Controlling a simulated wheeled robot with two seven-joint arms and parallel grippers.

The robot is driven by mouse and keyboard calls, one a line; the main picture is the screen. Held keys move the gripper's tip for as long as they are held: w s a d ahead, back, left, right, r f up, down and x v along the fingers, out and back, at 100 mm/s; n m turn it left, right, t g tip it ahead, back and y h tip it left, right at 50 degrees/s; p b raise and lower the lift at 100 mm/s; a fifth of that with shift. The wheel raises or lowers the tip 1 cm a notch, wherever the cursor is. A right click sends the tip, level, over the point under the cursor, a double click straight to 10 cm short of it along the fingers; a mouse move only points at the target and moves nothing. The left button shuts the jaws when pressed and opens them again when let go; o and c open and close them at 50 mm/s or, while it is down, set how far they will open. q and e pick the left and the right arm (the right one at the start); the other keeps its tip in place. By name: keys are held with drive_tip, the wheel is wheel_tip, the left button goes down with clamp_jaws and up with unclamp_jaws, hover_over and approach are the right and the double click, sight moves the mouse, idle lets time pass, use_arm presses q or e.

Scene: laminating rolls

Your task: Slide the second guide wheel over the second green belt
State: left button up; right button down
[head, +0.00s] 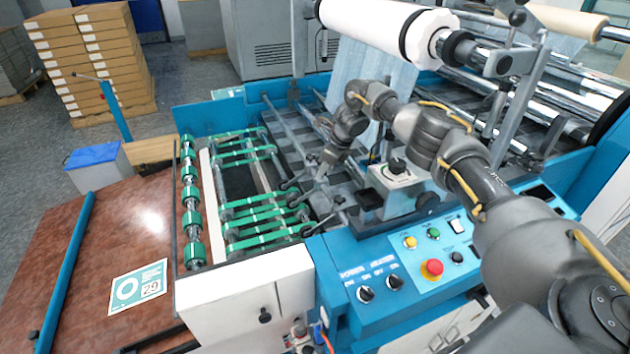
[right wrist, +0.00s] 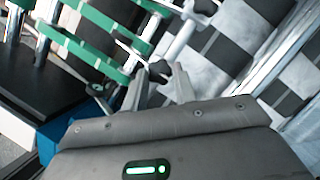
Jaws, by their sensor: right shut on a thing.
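My right gripper (head: 312,180) reaches in from the right over the machine's feed bed. It is shut on a small dark guide wheel part (right wrist: 158,72), which shows between its fingertips in the right wrist view (right wrist: 156,88). Several green belts (head: 262,226) run across the bed to the left of the gripper. In the right wrist view a green belt (right wrist: 84,54) lies up and left of the fingers, apart from them. Another guide wheel part (head: 338,201) is nearer the control panel. Whether the held wheel touches a belt is unclear. My left gripper is not in view.
The blue control panel (head: 432,250) with buttons stands in front of the gripper. A white film roll (head: 375,25) hangs behind. Rods and grey strips fill the bed around the fingers. A brown table (head: 110,240) lies left.

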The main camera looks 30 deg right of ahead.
drive_tip(key=shift+w, duration=0.3)
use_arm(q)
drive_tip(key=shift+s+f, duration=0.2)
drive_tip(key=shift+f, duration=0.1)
use_arm(e)
drive_tip(key=c, duration=1.1)
unclamp_jaws()
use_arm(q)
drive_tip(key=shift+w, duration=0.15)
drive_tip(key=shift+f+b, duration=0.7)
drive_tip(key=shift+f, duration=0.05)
use_arm(e)
drive_tip(key=shift+v, duration=5.45)
drive_tip(key=shift+d, duration=0.15)
